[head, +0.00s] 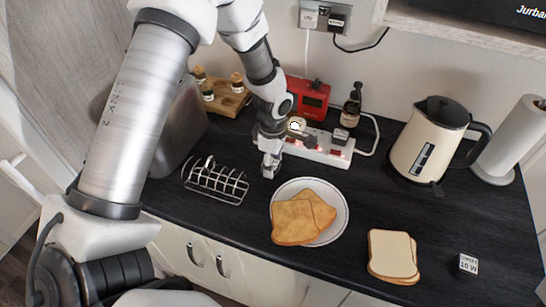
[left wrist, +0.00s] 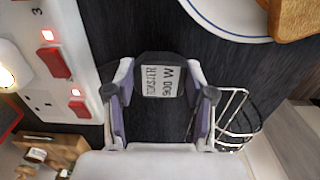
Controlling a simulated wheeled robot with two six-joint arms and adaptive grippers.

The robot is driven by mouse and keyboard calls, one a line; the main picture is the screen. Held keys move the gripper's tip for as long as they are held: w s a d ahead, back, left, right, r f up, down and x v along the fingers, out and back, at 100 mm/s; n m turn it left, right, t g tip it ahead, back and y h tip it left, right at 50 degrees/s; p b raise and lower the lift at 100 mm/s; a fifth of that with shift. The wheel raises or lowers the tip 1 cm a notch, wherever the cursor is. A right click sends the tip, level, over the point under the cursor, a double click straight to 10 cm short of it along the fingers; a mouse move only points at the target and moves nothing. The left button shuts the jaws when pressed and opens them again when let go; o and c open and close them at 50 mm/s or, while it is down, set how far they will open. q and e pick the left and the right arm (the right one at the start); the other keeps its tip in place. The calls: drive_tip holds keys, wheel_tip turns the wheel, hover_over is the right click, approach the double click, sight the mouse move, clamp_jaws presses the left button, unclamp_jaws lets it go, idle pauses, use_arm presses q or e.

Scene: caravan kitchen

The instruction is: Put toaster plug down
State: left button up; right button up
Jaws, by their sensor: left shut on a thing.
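The toaster plug (left wrist: 160,78) is a dark plug with a white label reading 900 W, upside down in the left wrist view. My left gripper (head: 270,168) is shut on it, with one finger on each side of the plug in the left wrist view (left wrist: 160,97). It is low over the black worktop (head: 170,206), between the toast rack and the power strip. I cannot tell whether the plug touches the worktop. In the head view the plug is mostly hidden by the gripper. My right gripper is not in view.
The white power strip (head: 328,150) with lit red switches lies behind the gripper. A toast rack (head: 216,184) stands left, a plate (head: 341,222) of toast in front.

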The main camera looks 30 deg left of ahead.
use_arm(q)
drive_tip(key=shift+f, duration=0.2)
drive_tip(key=o, duration=1.1)
drive_tip(key=shift+o, duration=0.2)
drive_tip(key=shift+r, duration=0.25)
drive_tip(key=shift+w+r, duration=0.1)
drive_tip(key=shift+r, duration=0.15)
wheel_tip(320, 180, up, 11)
drive_tip(key=b, duration=0.2)
drive_tip(key=shift+r+b, duration=0.15)
drive_tip(key=shift+b, duration=0.25)
